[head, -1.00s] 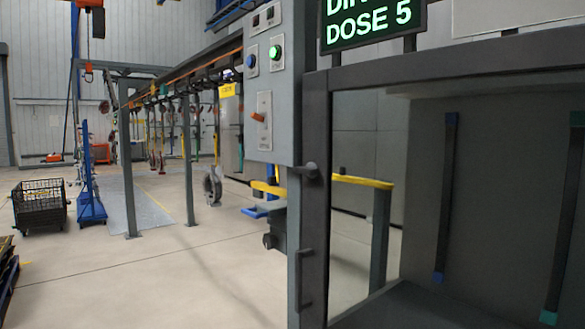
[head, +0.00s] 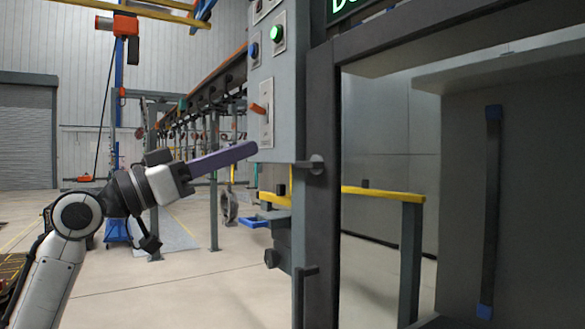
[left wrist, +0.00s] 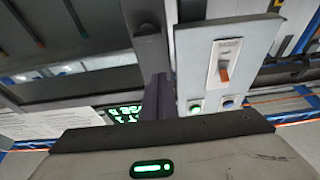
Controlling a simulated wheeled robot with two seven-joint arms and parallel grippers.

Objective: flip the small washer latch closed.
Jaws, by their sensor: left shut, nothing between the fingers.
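A small dark latch (head: 312,164) sits on the dark washer frame post, beside the lower right corner of the grey control box. It sticks out as a short, roughly level stub. Its exact position is too small to tell. My left gripper (head: 250,150) comes in from the left with its purple fingers shut and empty. In the head view its tips overlap the control box's lower left edge, left of the latch. The fingers also show in the left wrist view (left wrist: 156,97), pointing up toward dark framework. I cannot make out the latch surely there.
The control box (head: 278,130) carries an orange lever (head: 258,109), a green light (head: 277,33) and a blue button (head: 253,50). A dark vertical handle (head: 306,290) is lower on the post. A yellow rail (head: 375,193) stands behind. The floor at left is open.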

